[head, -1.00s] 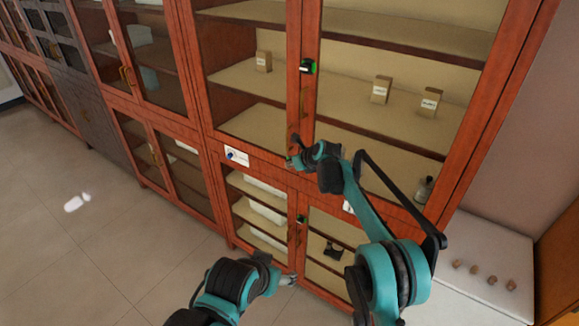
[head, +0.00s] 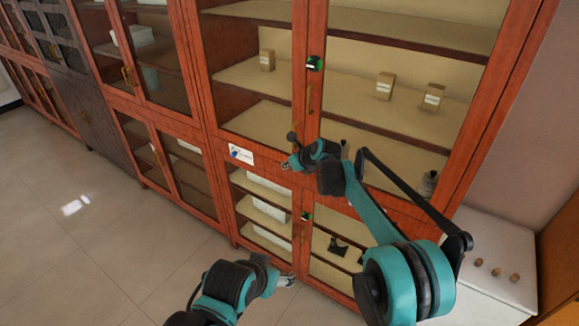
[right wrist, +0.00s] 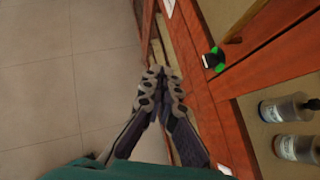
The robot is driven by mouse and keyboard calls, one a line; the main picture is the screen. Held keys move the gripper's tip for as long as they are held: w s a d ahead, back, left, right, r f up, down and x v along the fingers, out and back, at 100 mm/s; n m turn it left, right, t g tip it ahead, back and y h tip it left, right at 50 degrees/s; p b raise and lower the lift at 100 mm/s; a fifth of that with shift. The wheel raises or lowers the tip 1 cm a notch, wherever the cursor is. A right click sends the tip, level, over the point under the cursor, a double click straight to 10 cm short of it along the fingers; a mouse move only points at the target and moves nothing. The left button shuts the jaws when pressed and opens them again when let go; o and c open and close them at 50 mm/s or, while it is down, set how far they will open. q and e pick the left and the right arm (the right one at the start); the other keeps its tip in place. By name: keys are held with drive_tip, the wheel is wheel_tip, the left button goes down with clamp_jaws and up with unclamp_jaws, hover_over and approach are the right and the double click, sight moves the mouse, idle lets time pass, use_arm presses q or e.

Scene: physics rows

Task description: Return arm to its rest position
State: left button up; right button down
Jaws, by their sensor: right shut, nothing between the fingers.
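My right arm (head: 370,215) reaches in from the lower right of the head view, bent at its teal joint. My right gripper (head: 287,165) is in front of the red-brown cabinet (head: 203,70), near the rail between the upper and lower doors. In the right wrist view the right gripper (right wrist: 162,76) has its fingers together with nothing between them. My left arm (head: 228,290) shows at the bottom, and its small gripper (head: 287,281) is near the lower cabinet doors. Its fingers are too small to tell their state.
Green-and-black locks (head: 314,63) sit on the doors. Small boxes (head: 385,87) stand on shelves behind glass. Bottles (right wrist: 291,108) show in the right wrist view. A white counter (head: 490,235) with several small brown items is at right. Tiled floor (head: 60,255) is open at left.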

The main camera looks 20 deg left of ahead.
drive_tip(key=s+a+r, duration=0.2)
drive_tip(key=s+r, duration=0.1)
drive_tip(key=s, duration=0.1)
drive_tip(key=s+d+n+h+b, duration=0.15)
drive_tip(key=s+d+n, duration=0.25)
drive_tip(key=d, duration=0.5)
drive_tip(key=s+d+n+t+h+b, duration=0.1)
drive_tip(key=s+d+n+b, duration=0.3)
drive_tip(key=d, duration=0.6)
drive_tip(key=s+d+n+h+b, duration=0.15)
drive_tip(key=s+d+n, duration=0.3)
drive_tip(key=d, duration=0.45)
use_arm(q)
wheel_tip(320, 180, down, 14)
drive_tip(key=b, duration=0.6)
drive_tip(key=shift+s+a+r+b, duration=0.2)
drive_tip(key=shift+s+b, duration=0.05)
drive_tip(key=shift+b, duration=0.15)
use_arm(e)
drive_tip(key=s+d+f+n+h, duration=0.1)
drive_tip(key=s+d+f+n, duration=0.5)
drive_tip(key=s, duration=0.5)
drive_tip(key=s+d+f+n+h, duration=0.2)
drive_tip(key=s+d+f+n, duration=0.5)
drive_tip(key=s+d+f, duration=0.3)
drive_tip(key=s+d, duration=0.2)
drive_tip(key=shift+d+f+h, duration=0.3)
drive_tip(key=shift+d+f, duration=0.05)
drive_tip(key=shift+f, duration=0.05)
